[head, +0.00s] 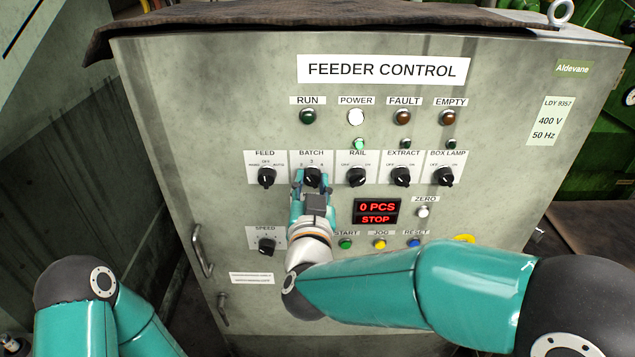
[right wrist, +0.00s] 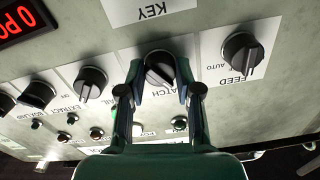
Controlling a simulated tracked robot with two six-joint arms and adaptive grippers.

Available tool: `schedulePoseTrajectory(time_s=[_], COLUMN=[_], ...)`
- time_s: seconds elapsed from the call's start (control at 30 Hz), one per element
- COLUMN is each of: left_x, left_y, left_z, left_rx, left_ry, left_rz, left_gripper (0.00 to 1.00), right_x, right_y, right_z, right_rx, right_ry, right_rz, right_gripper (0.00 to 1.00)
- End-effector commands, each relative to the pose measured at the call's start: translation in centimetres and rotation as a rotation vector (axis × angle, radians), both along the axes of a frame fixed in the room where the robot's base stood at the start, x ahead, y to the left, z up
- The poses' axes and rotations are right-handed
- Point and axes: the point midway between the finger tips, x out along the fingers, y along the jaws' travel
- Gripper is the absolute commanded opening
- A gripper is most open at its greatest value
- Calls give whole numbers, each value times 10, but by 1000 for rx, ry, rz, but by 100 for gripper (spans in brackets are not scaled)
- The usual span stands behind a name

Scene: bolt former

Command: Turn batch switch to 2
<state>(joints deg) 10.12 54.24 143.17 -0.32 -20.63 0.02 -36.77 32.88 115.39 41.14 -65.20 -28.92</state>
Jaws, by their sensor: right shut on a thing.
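The batch switch (head: 312,174) is a black rotary knob on a white plate marked BATCH, on the front of the grey feeder control cabinet. In the head view my right gripper (head: 312,182) reaches up to it and hides part of the knob and plate. In the right wrist view the batch knob (right wrist: 160,70) sits between the two fingers of my right gripper (right wrist: 158,92), which is shut on it. The scale is mostly hidden; a 3 shows at the top. I cannot tell the exact knob setting. My left gripper is not in view; only my left arm shows.
The feed switch (head: 266,176) is left of the batch switch and the rail switch (head: 357,176) right. Extract (head: 400,176) and box lamp (head: 445,176) knobs follow. A display (head: 376,212) reads 0 PCS, STOP. Start (head: 345,244), jog and reset buttons are below. A door handle (head: 202,251) protrudes at left.

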Motion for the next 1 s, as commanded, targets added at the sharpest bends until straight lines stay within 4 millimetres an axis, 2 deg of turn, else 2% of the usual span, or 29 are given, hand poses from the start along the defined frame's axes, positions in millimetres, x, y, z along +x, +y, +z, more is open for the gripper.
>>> schedulePoseTrajectory(time_s=[0.03,0.33,0.9,0.93,1.0], left_x=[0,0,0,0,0], left_y=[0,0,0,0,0], left_z=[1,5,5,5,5], left_rx=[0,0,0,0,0], left_ry=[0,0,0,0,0], left_rz=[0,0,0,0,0], left_gripper=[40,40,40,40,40], right_x=[-1,-1,-1,-1,0], right_y=[1,0,-1,-1,-1], right_z=[-7,-8,-9,-9,-8], right_rx=[-39,-184,-219,-219,-219], right_ry=[19,19,20,20,18], right_rz=[4,4,2,2,2], right_gripper=[0,0,0,38,50])
